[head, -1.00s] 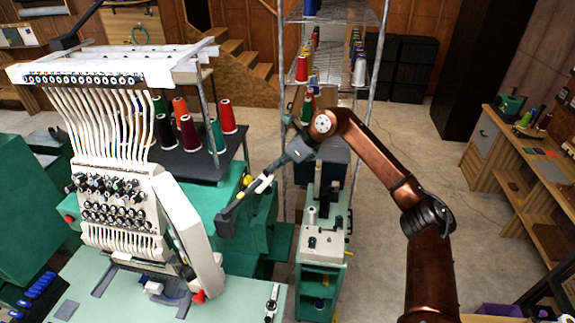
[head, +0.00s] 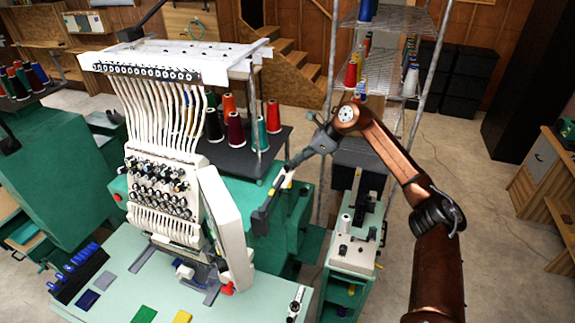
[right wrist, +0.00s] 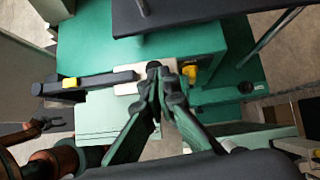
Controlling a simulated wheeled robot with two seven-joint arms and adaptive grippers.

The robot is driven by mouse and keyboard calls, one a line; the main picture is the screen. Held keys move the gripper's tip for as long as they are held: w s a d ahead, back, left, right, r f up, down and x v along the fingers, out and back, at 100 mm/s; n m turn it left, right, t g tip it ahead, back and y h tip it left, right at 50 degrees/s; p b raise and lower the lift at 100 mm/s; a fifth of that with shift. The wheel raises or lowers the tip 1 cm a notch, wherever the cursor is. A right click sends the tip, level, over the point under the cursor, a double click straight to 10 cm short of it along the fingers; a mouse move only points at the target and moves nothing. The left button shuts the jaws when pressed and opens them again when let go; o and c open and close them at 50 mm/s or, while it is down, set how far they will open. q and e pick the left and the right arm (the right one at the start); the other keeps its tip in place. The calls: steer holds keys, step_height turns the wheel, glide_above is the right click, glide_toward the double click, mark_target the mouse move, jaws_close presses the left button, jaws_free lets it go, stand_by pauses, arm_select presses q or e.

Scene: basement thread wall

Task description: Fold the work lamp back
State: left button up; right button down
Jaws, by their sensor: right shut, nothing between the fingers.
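The work lamp (head: 262,212) is a dark bar at the right side of the white and green embroidery machine (head: 225,220). In the right wrist view the lamp (right wrist: 105,80) runs left from a pale bracket and has a yellow patch near its outer end. My right gripper (right wrist: 158,82) is shut and empty, its fingertips over the bracket by the lamp's dark pivot end. I cannot tell whether they touch it. In the head view my right gripper (head: 286,177) is just above and right of the lamp, partly blending with it.
A dark shelf with thread cones (head: 235,130) stands behind the lamp. A green cart (head: 352,245) is close on the right, with a wire rack (head: 395,55) behind it. Bare floor (head: 480,240) lies farther right.

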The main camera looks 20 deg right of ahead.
steer(key=d+f+b+v, duration=0.1)
steer(key=d+v, duration=0.1)
steer(key=v, duration=1.1)
steer(key=shift+s+f, duration=0.2)
steer(key=shift+s, duration=0.05)
